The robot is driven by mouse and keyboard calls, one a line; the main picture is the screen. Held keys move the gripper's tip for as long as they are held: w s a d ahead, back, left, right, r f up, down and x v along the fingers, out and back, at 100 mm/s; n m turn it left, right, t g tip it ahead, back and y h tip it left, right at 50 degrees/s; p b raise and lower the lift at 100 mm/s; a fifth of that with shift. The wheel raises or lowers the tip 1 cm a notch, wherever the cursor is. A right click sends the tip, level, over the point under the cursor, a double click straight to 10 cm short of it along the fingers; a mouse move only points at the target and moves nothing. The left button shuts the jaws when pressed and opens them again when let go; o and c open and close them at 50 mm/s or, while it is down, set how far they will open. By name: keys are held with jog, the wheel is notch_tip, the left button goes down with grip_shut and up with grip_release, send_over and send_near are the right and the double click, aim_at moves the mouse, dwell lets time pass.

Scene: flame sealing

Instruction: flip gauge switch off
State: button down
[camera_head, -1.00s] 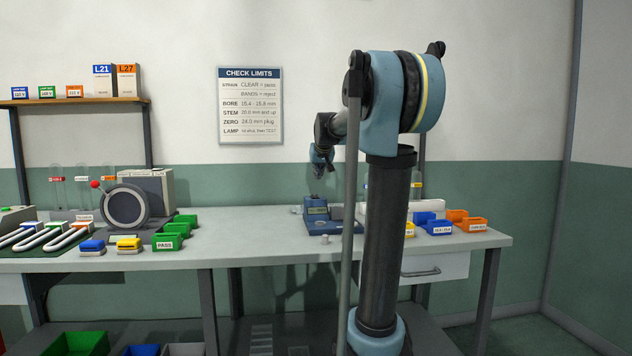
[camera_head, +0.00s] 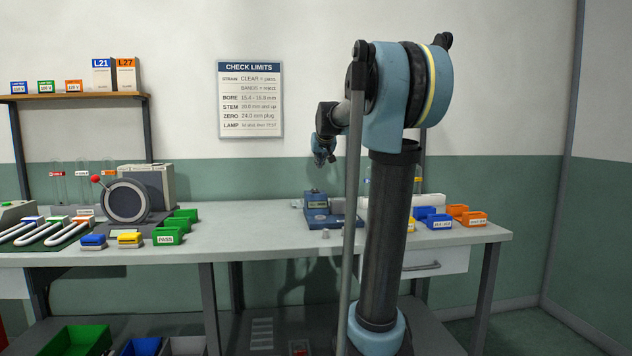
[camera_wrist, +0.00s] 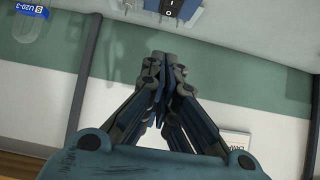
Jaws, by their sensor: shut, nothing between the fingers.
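The blue gauge (camera_head: 332,219) with a small display stands on the bench, left of my arm column. Its top edge shows at the top of the wrist view (camera_wrist: 200,15), with a dark switch (camera_wrist: 170,8) marked with light symbols. I cannot tell which way the switch is set. My gripper (camera_head: 323,160) hangs above the gauge in the head view. In the wrist view its fingertips (camera_wrist: 163,54) are together and empty, a little short of the switch and apart from it in the picture.
A small grey plug (camera_head: 325,233) stands in front of the gauge. Blue bins (camera_head: 436,220) and orange bins (camera_head: 468,217) sit to the right. Green bins (camera_head: 167,237) and a round-faced instrument (camera_head: 127,202) are to the left. The bench (camera_head: 250,235) between is clear.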

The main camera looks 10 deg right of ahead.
jog(key=shift+w+f, duration=0.1)
send_over(316, 190)
jog(key=f, duration=0.3)
jog(key=s+f, duration=0.1)
jog(key=f, duration=0.1)
jog(key=shift+f, duration=0.3)
jog(key=f, duration=0.1)
jog(key=w+f, duration=0.1)
jog(key=f, duration=0.1)
jog(key=shift+f, duration=0.7)
